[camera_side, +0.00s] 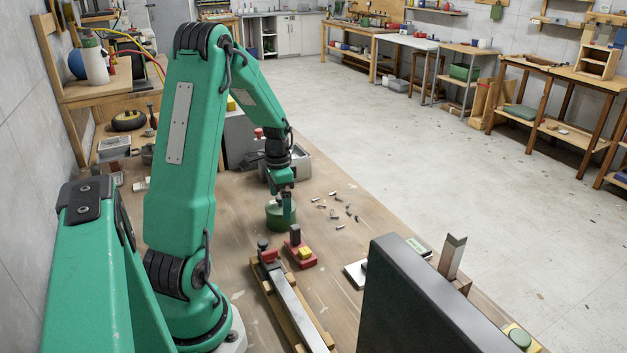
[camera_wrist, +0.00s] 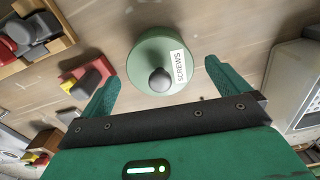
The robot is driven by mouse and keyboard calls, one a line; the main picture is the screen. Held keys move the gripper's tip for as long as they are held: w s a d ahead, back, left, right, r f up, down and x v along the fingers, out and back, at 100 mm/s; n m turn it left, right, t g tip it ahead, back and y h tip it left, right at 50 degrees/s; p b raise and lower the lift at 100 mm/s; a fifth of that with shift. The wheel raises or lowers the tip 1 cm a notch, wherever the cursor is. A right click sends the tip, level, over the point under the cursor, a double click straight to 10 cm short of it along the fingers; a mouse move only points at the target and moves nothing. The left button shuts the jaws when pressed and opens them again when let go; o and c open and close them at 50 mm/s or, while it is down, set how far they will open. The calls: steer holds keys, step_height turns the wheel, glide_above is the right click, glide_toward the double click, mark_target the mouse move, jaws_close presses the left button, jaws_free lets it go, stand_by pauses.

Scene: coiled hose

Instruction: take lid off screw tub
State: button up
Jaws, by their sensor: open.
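The screw tub (camera_side: 281,217) is a round green tub standing on the wooden bench, under my gripper. In the wrist view its lid (camera_wrist: 152,50) is green and round, with a dark grey knob (camera_wrist: 159,80) and a white label (camera_wrist: 179,66) reading "SCREWS". The lid sits on the tub. My gripper (camera_wrist: 161,88) is open, with one green finger to each side of the tub and knob and bare bench visible between. In the side view my gripper (camera_side: 284,197) is just above and partly in front of the tub; whether a finger touches it cannot be told.
Several loose screws (camera_side: 340,208) lie right of the tub. A red block with a yellow part (camera_side: 300,252) and a long metal bar on wood (camera_side: 295,308) lie in front. A grey metal box (camera_side: 297,165) stands behind. A large dark panel (camera_side: 420,300) blocks the front right.

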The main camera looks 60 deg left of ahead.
mark_target(280, 197)
steer(key=shift+c, duration=0.2)
steer(key=c, duration=1)
steer(key=shift+r, duration=0.1)
steer(key=shift+r, duration=0.85)
step_height(280, 197, up, 2)
steer(key=shift+r, duration=0.25)
steer(key=w+d+r, duration=0.3)
steer(key=d+r, duration=0.3)
steer(key=d, duration=0.5)
steer(key=shift+d+r, duration=0.15)
steer(key=shift+r, duration=0.2)
